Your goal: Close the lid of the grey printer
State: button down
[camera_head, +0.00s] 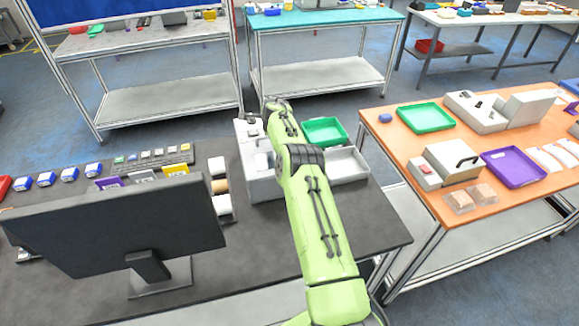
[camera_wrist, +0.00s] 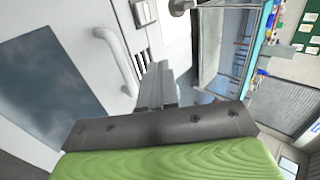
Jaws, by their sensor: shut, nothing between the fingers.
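A light grey boxy machine (camera_head: 261,185), which looks like the grey printer, stands on the dark table just left of my green arm. The arm covers its right part, and I cannot tell how its lid stands. My arm reaches up past the machine, and its far end lies near the machine's back edge; the fingers cannot be made out in the head view. In the wrist view my gripper (camera_wrist: 158,76) has its fingers together and empty.
A black monitor (camera_head: 120,232) stands at the front left of the dark table. White rolls (camera_head: 222,206) are close left of the machine. An orange table (camera_head: 390,135) with more grey machines stands at right.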

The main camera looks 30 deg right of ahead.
jog(key=b+v, duration=0.4)
jog(key=v, duration=1.1)
jog(key=shift+s+r, duration=0.2)
jog(key=shift+r, duration=0.15)
jog(key=shift+f, duration=0.15)
